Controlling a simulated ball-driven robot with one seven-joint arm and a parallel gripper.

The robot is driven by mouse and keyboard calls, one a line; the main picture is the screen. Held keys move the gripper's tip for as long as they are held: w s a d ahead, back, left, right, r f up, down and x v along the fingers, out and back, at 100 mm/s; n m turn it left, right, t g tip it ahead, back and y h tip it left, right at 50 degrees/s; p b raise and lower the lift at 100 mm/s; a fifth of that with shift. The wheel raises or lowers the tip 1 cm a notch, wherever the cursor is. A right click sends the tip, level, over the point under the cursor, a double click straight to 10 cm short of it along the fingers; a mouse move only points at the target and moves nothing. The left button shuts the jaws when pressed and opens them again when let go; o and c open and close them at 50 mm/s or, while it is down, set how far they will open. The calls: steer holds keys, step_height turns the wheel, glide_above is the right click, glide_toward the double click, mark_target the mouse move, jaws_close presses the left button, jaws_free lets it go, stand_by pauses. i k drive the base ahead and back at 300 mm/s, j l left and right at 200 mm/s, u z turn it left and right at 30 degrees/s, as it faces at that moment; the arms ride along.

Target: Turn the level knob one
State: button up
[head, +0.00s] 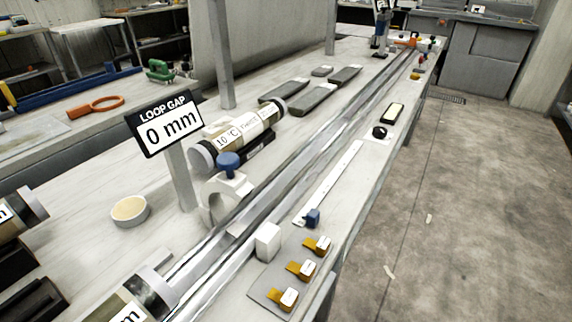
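No knob in the head view carries a readable level mark, so I cannot tell which one is the level knob. A small black knob-like piece (379,132) sits on a pale plate near the bench's right edge. A blue knob (228,161) tops a white clamp ring (222,197) beside the rail. My gripper is not in view.
A sign (166,122) reads "LOOP GAP 0 mm". Labelled core tubes (240,134) lie left of the long metal rail (300,168). A plate with orange-tabbed pieces (301,269) and a white block (268,241) are at the near right. Floor (470,190) right of the bench is mostly clear.

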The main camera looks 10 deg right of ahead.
mark_target(378, 131)
steer(key=l+u, duration=0.25)
steer(key=l, duration=0.6)
steer(key=l+u, duration=0.25)
steer(key=l, duration=0.6)
steer(key=k, duration=0.05)
